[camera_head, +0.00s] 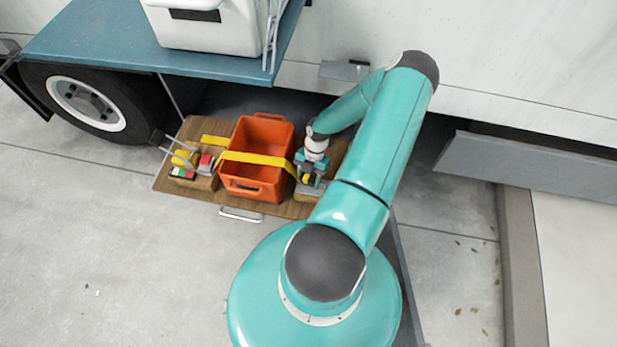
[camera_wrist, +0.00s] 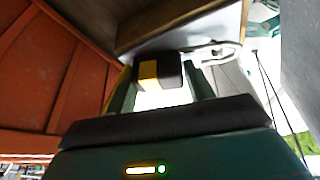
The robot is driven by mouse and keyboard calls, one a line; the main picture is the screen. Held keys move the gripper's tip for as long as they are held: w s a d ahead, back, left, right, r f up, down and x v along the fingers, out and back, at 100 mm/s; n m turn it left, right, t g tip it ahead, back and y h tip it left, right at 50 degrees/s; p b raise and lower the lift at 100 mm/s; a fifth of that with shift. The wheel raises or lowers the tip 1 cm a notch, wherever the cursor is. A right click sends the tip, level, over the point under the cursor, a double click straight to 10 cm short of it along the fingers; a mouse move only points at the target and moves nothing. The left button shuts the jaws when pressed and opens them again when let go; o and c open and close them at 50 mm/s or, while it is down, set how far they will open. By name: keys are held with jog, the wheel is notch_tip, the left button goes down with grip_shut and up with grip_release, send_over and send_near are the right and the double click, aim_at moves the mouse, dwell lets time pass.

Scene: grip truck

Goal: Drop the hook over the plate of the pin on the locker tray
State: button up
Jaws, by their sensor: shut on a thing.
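The wooden locker tray (camera_head: 268,207) is pulled out beneath the truck. My gripper (camera_head: 309,179) is at its right end, beside the orange crate, pointing down. In the wrist view my gripper's fingers (camera_wrist: 161,88) are closed on a black and yellow piece (camera_wrist: 148,74), which I take to be the hook's grip. The hook's tip cannot be made out clearly. A yellow strap (camera_head: 255,158) runs across the crate towards my gripper. A grey piece (camera_head: 311,189) shows below the gripper, perhaps the pin's plate; the gripper partly hides it, and I cannot tell whether the hook touches it.
The orange crate (camera_head: 253,186) stands mid-tray and also fills the left of the wrist view (camera_wrist: 50,75). A ratchet (camera_head: 187,160) with red and green parts lies at the tray's left. A wheel (camera_head: 88,102), a blue-green shelf (camera_head: 120,45) and the truck side surround the tray.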

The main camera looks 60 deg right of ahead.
jog(key=o, duration=1.2)
jog(key=shift+s+a+f, duration=0.1)
jog(key=shift+a, duration=0.05)
jog(key=shift+d+r, duration=0.3)
jog(key=shift+r, duration=0.15)
jog(key=v, duration=0.6)
jog(key=shift+r, duration=0.25)
